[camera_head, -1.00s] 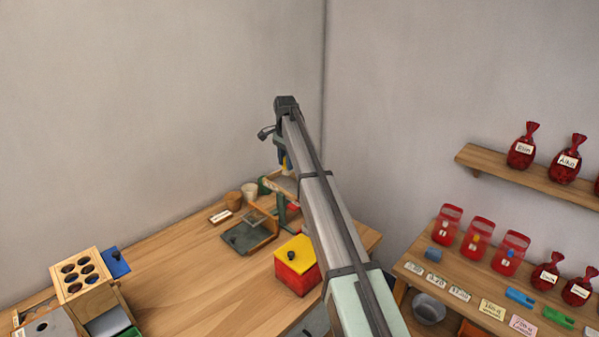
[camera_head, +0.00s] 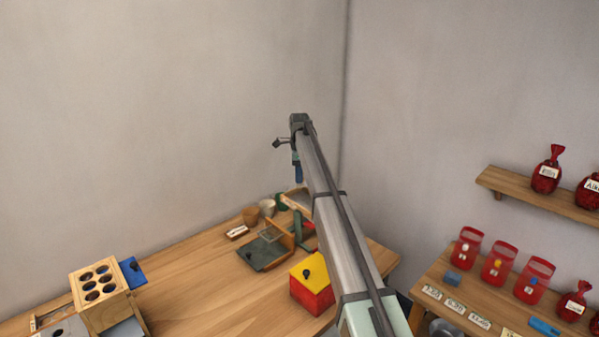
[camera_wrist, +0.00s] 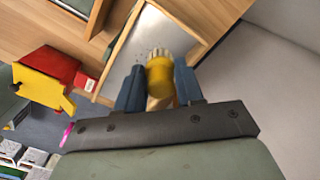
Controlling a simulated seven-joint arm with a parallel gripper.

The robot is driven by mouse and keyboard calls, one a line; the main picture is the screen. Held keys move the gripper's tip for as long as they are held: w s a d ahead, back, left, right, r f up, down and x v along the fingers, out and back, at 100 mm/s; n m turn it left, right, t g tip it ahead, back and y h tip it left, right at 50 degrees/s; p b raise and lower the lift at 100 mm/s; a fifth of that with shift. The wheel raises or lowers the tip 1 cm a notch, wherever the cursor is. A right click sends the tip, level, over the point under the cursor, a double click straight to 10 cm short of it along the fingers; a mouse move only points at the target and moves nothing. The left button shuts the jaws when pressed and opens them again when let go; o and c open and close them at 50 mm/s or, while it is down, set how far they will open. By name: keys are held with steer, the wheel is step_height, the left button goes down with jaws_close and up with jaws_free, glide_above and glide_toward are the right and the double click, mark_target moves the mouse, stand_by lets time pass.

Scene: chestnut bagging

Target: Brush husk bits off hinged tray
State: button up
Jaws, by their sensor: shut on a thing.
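My gripper (camera_wrist: 160,88) is shut on a brush (camera_wrist: 160,74) with a yellow body and pale bristles, between its two blue fingers. In the wrist view the bristles point at the grey metal face of the wood-framed tray (camera_wrist: 127,58). A few small dark husk bits (camera_wrist: 137,57) lie on that face beside the bristles. I cannot tell whether the bristles touch it. In the head view my gripper (camera_head: 298,172) hangs just above the tray (camera_head: 298,197) at the back of the table; the brush is hard to make out there.
A red box with a yellow lid (camera_head: 311,283) stands in front of the tray. A dark green tray (camera_head: 262,254) and cups (camera_head: 251,215) are to its left. A wooden block with round holes (camera_head: 97,283) is far left. The table (camera_head: 205,288) between is clear.

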mark_target(299, 187)
steer(key=shift+f, duration=2.75)
steer(key=shift+s+d+f, duration=0.45)
steer(key=shift+s+d, duration=2.15)
steer(key=shift+w+a, duration=2.65)
steer(key=shift+w, duration=0.1)
steer(key=shift+s+d+r, duration=0.1)
steer(key=shift+s+r, duration=0.05)
steer(key=shift+r, duration=3.9)
steer(key=shift+f, duration=0.15)
